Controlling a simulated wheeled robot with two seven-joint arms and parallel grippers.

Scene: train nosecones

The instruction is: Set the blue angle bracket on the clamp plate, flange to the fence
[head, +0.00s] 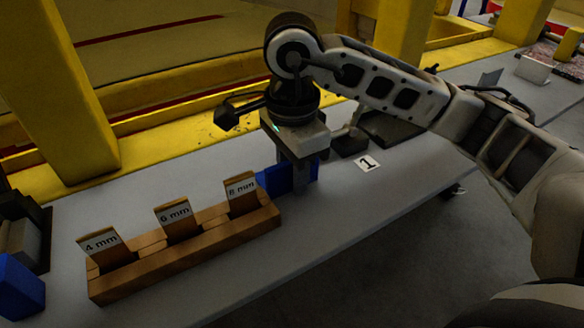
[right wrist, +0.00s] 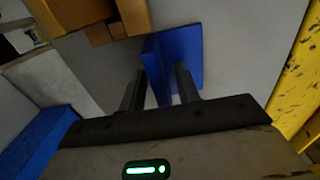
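The blue angle bracket (head: 274,180) stands on the grey table, just beyond the right end of the wooden rack. My right gripper (head: 300,180) points down over it, and the fingers partly hide it. In the right wrist view, the bracket (right wrist: 187,52) shows its L shape. My right gripper's fingers (right wrist: 160,88) are apart, with the upright blue flange between them; a gap shows on the right finger's side. A dark fixture (head: 388,128) behind the number 1 card may be the clamp plate; the arm partly covers it, and its fence is not clear.
A wooden rack (head: 190,250) holds cards marked 4 mm, 6 mm and 8 mm. A card marked 1 (head: 367,164) lies on the table. A blue block (head: 20,290) is at the far left. Yellow framing (head: 150,150) runs along the back edge. The front table strip is clear.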

